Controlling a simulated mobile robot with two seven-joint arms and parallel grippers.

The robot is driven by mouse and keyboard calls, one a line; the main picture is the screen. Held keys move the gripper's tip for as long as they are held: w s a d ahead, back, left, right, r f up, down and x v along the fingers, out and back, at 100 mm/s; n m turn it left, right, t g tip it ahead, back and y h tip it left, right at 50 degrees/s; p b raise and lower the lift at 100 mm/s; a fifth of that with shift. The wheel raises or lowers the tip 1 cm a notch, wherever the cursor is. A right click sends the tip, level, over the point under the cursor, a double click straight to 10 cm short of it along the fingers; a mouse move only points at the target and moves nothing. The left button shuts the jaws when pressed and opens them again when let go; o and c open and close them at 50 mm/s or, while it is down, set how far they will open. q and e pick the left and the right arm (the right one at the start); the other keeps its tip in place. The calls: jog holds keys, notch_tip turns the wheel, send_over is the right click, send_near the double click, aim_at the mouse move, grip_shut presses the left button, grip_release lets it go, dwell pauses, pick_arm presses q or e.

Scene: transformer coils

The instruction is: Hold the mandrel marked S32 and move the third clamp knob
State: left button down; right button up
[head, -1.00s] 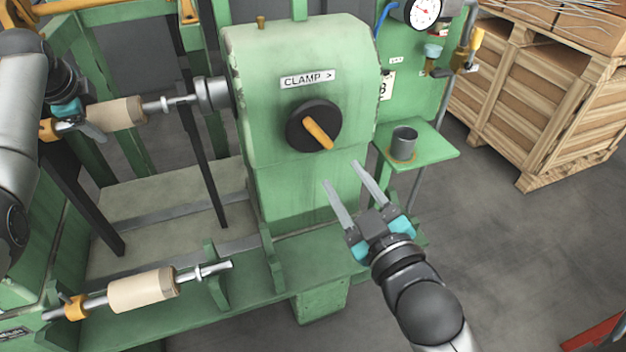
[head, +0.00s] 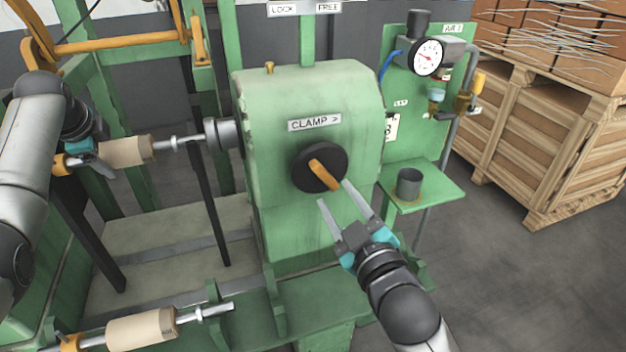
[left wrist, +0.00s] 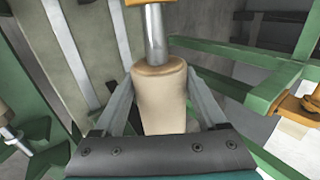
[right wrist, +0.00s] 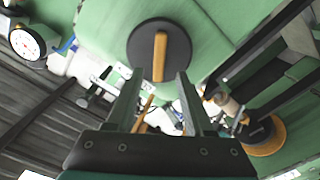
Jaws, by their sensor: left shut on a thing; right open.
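My left gripper (head: 88,163) is shut on a mandrel with a tan sleeve (head: 127,152); the sleeve (left wrist: 160,98) sits between the fingers in the left wrist view. Its shaft runs right to a grey chuck (head: 224,134) on the green housing. I cannot read an S32 mark on it. The clamp knob (head: 308,170) is a black disc with an orange bar handle, slanting down to the right, below a "CLAMP >" label (head: 314,123). My right gripper (head: 333,191) is open and empty just below the knob, its fingers pointing at it. The knob (right wrist: 177,50) lies ahead of the fingertips in the right wrist view.
A second mandrel with a tan sleeve (head: 140,328) lies low at the front left. A grey cup (head: 409,183) stands on a green shelf (head: 440,186) right of the housing. A pressure gauge (head: 428,57) is above it. Wooden crates (head: 540,130) stand at the right.

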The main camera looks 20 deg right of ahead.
aim_at(325, 180)
jog(key=shift+w, duration=2.95)
grip_shut()
jog(key=shift+f, duration=0.1)
